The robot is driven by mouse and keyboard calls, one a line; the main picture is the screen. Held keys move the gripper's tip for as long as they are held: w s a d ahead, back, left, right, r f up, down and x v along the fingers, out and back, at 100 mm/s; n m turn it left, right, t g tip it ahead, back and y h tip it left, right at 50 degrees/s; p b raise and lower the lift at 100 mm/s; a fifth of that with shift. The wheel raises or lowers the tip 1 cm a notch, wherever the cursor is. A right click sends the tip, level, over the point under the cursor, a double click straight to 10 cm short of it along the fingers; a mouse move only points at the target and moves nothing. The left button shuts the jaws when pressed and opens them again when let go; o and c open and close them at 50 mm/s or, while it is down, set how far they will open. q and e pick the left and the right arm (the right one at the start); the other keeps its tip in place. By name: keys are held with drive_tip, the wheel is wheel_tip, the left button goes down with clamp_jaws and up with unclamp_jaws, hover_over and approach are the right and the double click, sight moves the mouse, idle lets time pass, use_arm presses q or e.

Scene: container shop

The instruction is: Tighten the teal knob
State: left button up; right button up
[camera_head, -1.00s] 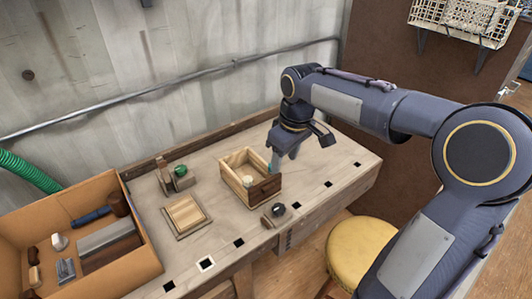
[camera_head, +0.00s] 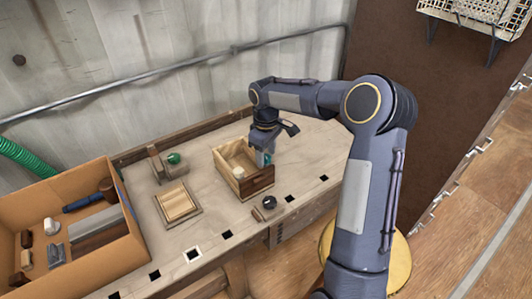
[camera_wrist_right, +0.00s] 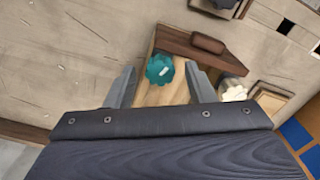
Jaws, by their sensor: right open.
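The teal knob (camera_wrist_right: 160,69) is a scalloped round knob on the wooden box (camera_head: 228,153), close to its dark front board (camera_head: 257,184). In the head view the knob (camera_head: 268,158) is partly hidden by my right gripper (camera_head: 263,155). In the wrist view the open fingers of my right gripper (camera_wrist_right: 161,76) stand one on each side of the knob, with a gap visible on both sides. I cannot tell how far above or below the knob the tips are. My left gripper is not in view.
A pale knob-like piece (camera_head: 239,172) is in the box. A cardboard box of tools (camera_head: 135,205) is at the left. A yellow stool (camera_head: 397,260) stands below.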

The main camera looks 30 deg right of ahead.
drive_tip(key=shift+f, duration=0.15)
drive_tip(key=c, duration=1)
